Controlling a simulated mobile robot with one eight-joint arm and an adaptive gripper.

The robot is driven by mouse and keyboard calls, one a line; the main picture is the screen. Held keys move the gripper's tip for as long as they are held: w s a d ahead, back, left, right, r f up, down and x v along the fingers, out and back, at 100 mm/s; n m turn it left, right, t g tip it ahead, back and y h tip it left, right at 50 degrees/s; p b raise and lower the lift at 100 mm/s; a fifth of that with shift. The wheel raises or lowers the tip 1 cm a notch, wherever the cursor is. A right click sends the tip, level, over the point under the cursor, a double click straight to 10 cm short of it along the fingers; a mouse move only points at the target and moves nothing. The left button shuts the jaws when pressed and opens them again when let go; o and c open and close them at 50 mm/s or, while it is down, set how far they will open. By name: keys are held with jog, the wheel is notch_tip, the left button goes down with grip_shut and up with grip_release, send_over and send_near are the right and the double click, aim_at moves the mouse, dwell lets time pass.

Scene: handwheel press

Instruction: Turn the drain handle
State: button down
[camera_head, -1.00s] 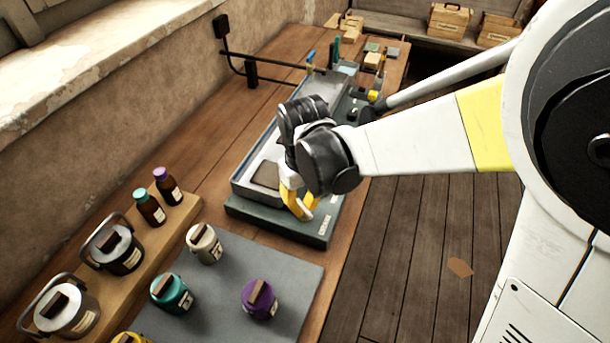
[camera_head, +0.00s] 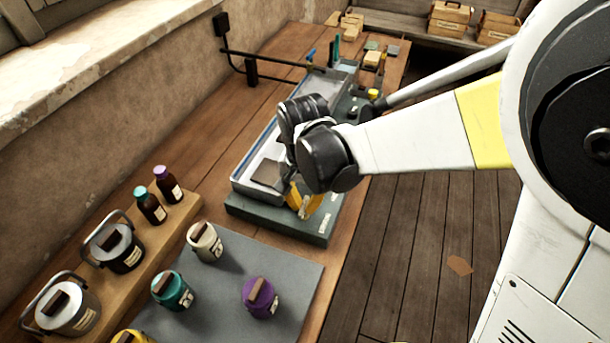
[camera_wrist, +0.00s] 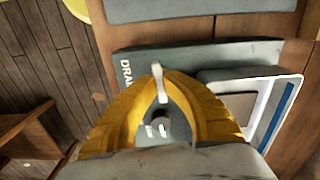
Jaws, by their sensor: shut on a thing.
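In the head view my gripper (camera_head: 304,206) is low over the near end of the base (camera_head: 275,224), at the corner of the tray. There my wrist and fingers hide most of the handle.
The shallow metal tray (camera_head: 240,175) lies on the base, with a dark plate (camera_head: 268,173) in it. A grey mat (camera_head: 235,290) with several lidded jars is in front.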

aim_at(304, 205)
jog(key=shift+m, duration=0.6)
jog(key=c, duration=1.5)
grip_release()
notch_tip(304, 205, up, 12)
jog(key=s+d+r+n+t, duration=0.1)
jog(key=s+d+n+t, duration=0.1)
jog(key=d, duration=0.8)
jog(key=s+d+n+t, duration=0.2)
jog(key=s+d+t, duration=0.3)
jog(key=d, duration=0.6)
jog(key=shift+r, duration=0.4)
